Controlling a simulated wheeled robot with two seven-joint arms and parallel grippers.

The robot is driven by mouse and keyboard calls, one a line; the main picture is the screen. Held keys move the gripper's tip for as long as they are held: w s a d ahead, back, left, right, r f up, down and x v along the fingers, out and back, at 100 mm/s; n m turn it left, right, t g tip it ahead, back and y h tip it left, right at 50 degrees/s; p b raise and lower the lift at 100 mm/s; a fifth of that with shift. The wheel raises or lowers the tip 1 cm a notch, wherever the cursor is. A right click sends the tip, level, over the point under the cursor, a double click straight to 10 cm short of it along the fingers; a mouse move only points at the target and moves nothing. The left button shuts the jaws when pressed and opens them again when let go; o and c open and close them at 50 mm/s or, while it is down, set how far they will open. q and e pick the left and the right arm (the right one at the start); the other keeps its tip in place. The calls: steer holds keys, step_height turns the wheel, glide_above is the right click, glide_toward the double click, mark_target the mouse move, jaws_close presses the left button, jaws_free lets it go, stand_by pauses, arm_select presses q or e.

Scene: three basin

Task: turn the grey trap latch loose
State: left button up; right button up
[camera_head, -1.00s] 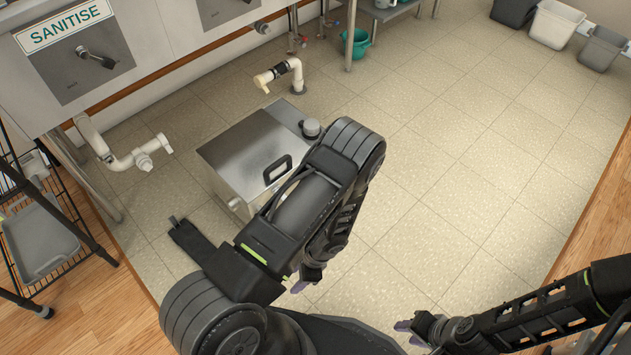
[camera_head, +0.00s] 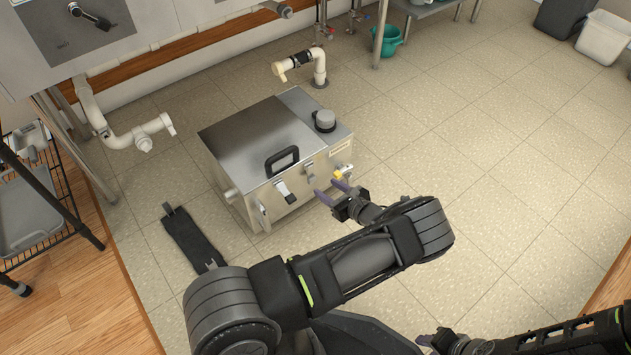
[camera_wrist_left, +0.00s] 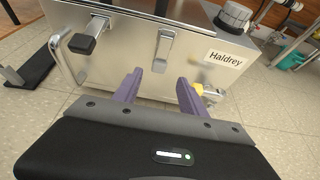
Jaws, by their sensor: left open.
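The steel trap box (camera_head: 255,135) stands on the tiled floor, with a black lid handle (camera_head: 282,160). A small grey latch (camera_head: 309,171) sits on its front face, right of a pale lever with a dark end (camera_head: 285,191). In the left wrist view the grey latch (camera_wrist_left: 163,50) hangs upright just beyond my fingertips, and the lever (camera_wrist_left: 88,36) is at upper left. My left gripper (camera_head: 333,191) is open and empty, in front of the box; its purple fingers (camera_wrist_left: 158,84) point at the front face, apart from the latch. My right gripper (camera_head: 428,342) is partly cut off at the bottom edge.
A yellow-handled valve (camera_head: 344,172) is close to the right of my left fingers. A round grey knob (camera_head: 324,121) stands on the box. A black strap-like piece (camera_head: 193,238) lies on the floor at left. White drain pipes (camera_head: 135,137) hang behind. Floor at right is clear.

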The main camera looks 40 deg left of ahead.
mark_target(313, 180)
arm_select(q)
steer(key=b+x, duration=0.2)
steer(key=x, duration=0.5)
steer(key=shift+s+f+b, duration=0.15)
steer(key=shift+b, duration=0.25)
steer(key=shift+a, duration=0.4)
jaws_close()
stand_by(0.8)
